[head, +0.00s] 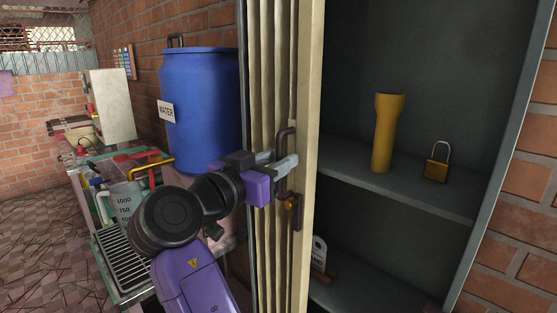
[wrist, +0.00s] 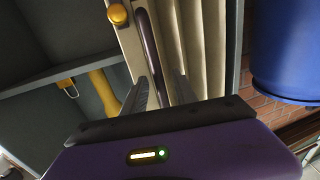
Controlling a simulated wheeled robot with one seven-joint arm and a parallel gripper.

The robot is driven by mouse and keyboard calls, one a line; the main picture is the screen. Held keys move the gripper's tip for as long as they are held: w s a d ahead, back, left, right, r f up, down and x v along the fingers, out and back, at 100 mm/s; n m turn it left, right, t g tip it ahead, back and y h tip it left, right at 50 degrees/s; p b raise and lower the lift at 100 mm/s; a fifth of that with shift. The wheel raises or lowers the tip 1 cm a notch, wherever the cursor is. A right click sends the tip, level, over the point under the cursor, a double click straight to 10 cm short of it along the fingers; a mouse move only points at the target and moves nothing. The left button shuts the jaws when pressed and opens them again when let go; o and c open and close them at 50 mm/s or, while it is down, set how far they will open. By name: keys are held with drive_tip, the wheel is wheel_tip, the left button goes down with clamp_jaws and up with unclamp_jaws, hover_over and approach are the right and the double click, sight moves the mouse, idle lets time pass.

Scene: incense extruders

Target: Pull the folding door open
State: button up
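The folding door (head: 270,90) is cream and pleated, and it stands bunched at the left side of a grey cabinet. Its front edge post carries a dark upright bar handle (head: 279,188), also seen in the wrist view (wrist: 150,48). A brass-coloured latch (head: 291,203) sits low on the post and shows as a yellow knob in the wrist view (wrist: 118,14). My gripper (head: 278,163) is at the handle with its grey fingers on either side of the bar. Whether both fingers press on it is not clear. The cabinet opening is uncovered to the right of the door.
Inside the cabinet, a yellow tube (head: 386,135) and a brass padlock (head: 437,166) stand on a shelf (head: 415,192). A blue water barrel (head: 200,105) stands close left of the door. A cluttered bench with a measuring jug (head: 122,203) lies left of my arm.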

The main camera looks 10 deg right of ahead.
drive_tip(key=b+v, duration=0.1)
drive_tip(key=v, duration=0.6)
drive_tip(key=shift+s, duration=0.1)
drive_tip(key=w+a+r+n+t+y, duration=0.3)
drive_tip(key=a+n+t+y, duration=0.1)
drive_tip(key=a+n+t, duration=0.15)
wheel_tip(320, 180, down, 5)
drive_tip(key=a+n+t+y, duration=0.1)
drive_tip(key=a+n+y, duration=0.2)
drive_tip(key=n+y, duration=0.15)
drive_tip(key=s+d+f+n+y, duration=0.2)
drive_tip(key=s+f+y, duration=0.25)
drive_tip(key=f, duration=0.35)
drive_tip(key=s+d+f+n+y, duration=0.25)
drive_tip(key=s+f+y, duration=0.2)
drive_tip(key=f, duration=0.35)
drive_tip(key=s+d+f+m+g+h, duration=0.1)
drive_tip(key=s+d+f+m, duration=0.1)
drive_tip(key=s+d+f, duration=0.2)
drive_tip(key=s+d+f+m+g+h+p, duration=0.1)
drive_tip(key=s+d+f, duration=0.3)
drive_tip(key=s, duration=1.7)
drive_tip(key=s+d+f+m+g+h+p, duration=0.1)
drive_tip(key=s+d+f+m+g+h, duration=0.2)
drive_tip(key=s+d, duration=0.9)
wheel_tip(320, 180, down, 2)
drive_tip(key=shift+s+d, duration=0.35)
drive_tip(key=shift+s, duration=0.4)
